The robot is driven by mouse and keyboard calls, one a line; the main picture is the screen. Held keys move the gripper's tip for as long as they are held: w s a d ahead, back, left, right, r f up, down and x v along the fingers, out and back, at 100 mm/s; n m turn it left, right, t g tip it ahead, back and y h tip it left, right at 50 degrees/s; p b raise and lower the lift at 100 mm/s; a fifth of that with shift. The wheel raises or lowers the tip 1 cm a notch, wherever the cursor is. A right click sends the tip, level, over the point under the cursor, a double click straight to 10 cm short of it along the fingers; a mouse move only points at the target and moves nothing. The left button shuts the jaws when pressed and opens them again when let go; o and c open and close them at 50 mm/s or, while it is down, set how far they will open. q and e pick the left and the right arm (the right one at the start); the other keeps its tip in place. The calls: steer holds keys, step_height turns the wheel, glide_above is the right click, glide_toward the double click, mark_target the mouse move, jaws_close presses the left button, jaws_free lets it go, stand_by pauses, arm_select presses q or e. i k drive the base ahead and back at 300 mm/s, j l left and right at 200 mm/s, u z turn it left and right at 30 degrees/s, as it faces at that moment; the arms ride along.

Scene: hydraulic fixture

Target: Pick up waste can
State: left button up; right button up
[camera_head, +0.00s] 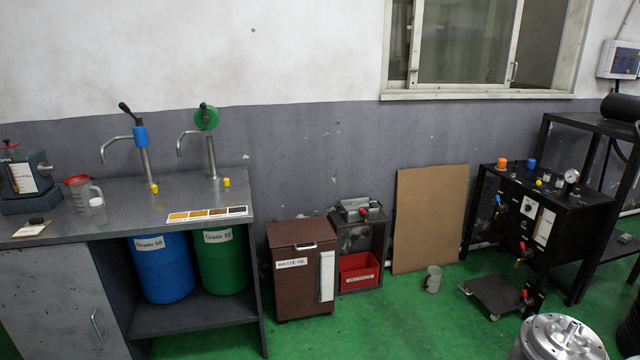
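A small grey metal can (433,280) stands on the green floor in front of a leaning brown board. It looks upright, and no label on it can be read. A brown box labelled "WASTE OIL" (291,279) stands on the floor to the left, with a closed lid and a handle. I cannot tell from the label alone which of the two is the waste can. Neither of my grippers is in view.
The brown board (430,218) leans on the wall. A small stand holds a red bin (359,271). A low dark trolley (497,295) stands right of the can, beside a black hydraulic bench (541,208). A round metal unit (560,340) is at bottom right. Green floor in front is clear.

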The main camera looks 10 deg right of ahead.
mark_target(431, 281)
steer(key=i+l+z, duration=0.25)
steer(key=i+z, duration=0.15)
steer(key=i, duration=0.4)
steer(key=i+z, duration=0.4)
steer(key=i, duration=0.4)
steer(key=i+j+z, duration=0.2)
steer(key=i+z, duration=0.15)
steer(key=i, duration=0.45)
